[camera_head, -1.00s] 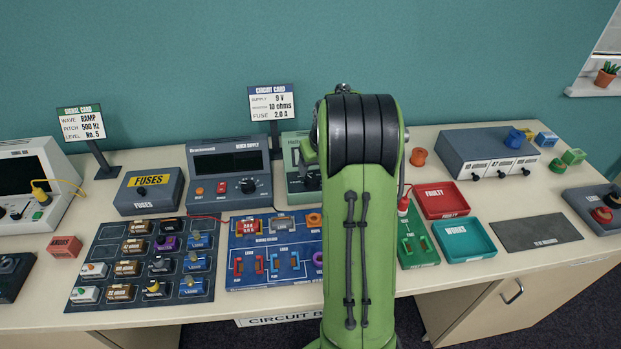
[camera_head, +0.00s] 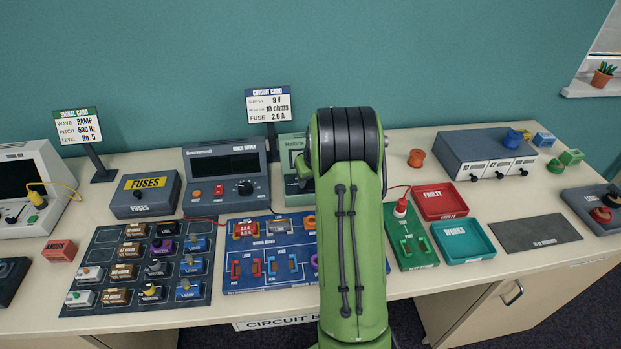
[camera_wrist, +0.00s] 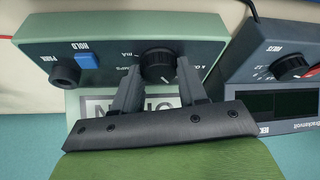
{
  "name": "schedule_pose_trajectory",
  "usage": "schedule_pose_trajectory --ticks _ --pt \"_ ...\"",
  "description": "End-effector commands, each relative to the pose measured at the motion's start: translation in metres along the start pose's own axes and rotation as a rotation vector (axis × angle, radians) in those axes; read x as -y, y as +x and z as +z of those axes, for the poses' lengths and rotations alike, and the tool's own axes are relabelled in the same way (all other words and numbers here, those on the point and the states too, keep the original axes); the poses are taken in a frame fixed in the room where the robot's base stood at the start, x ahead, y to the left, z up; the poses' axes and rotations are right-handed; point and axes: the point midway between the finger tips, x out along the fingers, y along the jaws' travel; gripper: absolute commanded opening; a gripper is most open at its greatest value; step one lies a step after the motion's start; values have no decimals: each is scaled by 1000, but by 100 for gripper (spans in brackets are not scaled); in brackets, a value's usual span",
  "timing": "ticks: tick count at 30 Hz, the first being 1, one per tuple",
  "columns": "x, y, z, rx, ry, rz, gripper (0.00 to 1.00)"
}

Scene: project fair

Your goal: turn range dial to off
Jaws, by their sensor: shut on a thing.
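The range dial (camera_wrist: 158,66) is a round black knob on the pale green meter (camera_wrist: 205,50), seen upside down in the wrist view. My gripper (camera_wrist: 160,72) is shut on the dial, with one dark finger on each side. A white pointer mark shows on the dial, but the setting it points to is unclear. The meter's display is partly hidden behind the fingers. In the head view, only the left part of the meter (camera_head: 291,146) shows; my green arm hides the dial and gripper there.
A blue HOLD button (camera_wrist: 87,60) and a dark round socket (camera_wrist: 64,71) sit on the meter beside the dial. The grey bench supply (camera_head: 226,172) stands close to the meter's left. The circuit board (camera_head: 270,262) and green test board (camera_head: 409,240) lie in front.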

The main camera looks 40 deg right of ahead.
Motion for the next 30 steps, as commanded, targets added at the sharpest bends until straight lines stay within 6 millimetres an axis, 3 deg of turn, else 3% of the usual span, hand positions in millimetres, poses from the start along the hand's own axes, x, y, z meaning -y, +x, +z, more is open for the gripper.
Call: schedule_pose_trajectory --ticks 11,30 --pt "1 0 0 0 66 28 11" --pt "4 0 -1 0 474 197 11"
